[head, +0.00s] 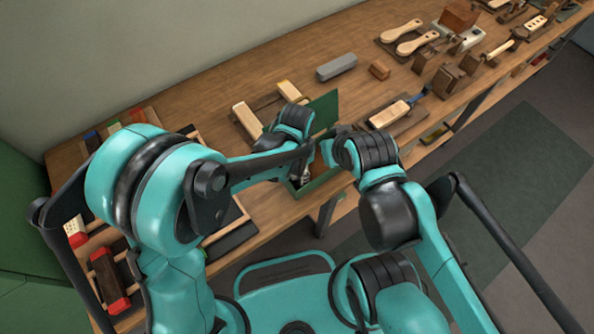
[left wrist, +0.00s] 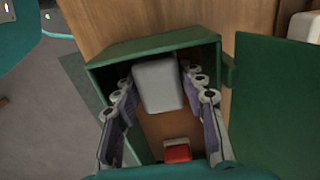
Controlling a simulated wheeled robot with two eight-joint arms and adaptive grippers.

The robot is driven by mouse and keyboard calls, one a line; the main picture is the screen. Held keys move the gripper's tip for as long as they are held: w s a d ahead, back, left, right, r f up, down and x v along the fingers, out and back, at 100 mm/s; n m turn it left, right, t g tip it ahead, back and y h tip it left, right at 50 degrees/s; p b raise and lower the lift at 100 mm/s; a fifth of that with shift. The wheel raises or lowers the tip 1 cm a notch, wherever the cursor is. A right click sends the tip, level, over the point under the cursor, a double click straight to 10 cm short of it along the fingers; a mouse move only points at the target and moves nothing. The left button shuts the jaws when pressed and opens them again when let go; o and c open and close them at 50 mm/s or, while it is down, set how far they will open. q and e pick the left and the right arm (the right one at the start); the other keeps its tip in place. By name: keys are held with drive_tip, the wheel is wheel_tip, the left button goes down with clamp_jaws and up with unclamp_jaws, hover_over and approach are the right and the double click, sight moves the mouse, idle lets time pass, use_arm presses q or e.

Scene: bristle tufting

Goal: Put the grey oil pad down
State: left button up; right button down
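The grey oil pad (left wrist: 158,84) is a pale grey rounded block in the left wrist view. It lies between the fingers of my left gripper (left wrist: 158,75), whose tips meet its two sides. It is within the mouth of a green box (left wrist: 150,44); whether it touches the box floor is unclear. In the head view my left gripper (head: 296,128) reaches down over the green box (head: 318,183), and the pad is hidden there. My right gripper (head: 330,152) is close beside the box; its fingers are mostly hidden.
A green lid (left wrist: 277,105) stands open at the box's side. A red block (left wrist: 178,151) is inside the box. A grey block (head: 337,67) and a small brown block (head: 380,70) lie farther back on the wooden bench (head: 250,75). Brushes and wooden tools crowd the right end.

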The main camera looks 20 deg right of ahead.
use_arm(q)
drive_tip(key=shift+r, duration=0.15)
drive_tip(key=shift+r+p, duration=0.3)
drive_tip(key=shift+p, duration=0.05)
wheel_tip(320, 180, up, 12)
drive_tip(key=p, duration=0.4)
drive_tip(key=shift+f, duration=0.25)
drive_tip(key=s+a+r+n+t, duration=0.1)
drive_tip(key=a+r+n+t, duration=0.1)
drive_tip(key=a, duration=0.7)
drive_tip(key=s+a+r+n+t, duration=0.1)
drive_tip(key=a+r+n+t, duration=0.1)
drive_tip(key=a+r+n, duration=0.2)
drive_tip(key=s+a+r+n+t, duration=0.1)
drive_tip(key=a+r+n+t, duration=0.2)
drive_tip(key=a+n, duration=0.5)
drive_tip(key=a, duration=0.8)
drive_tip(key=shift+s, duration=0.35)
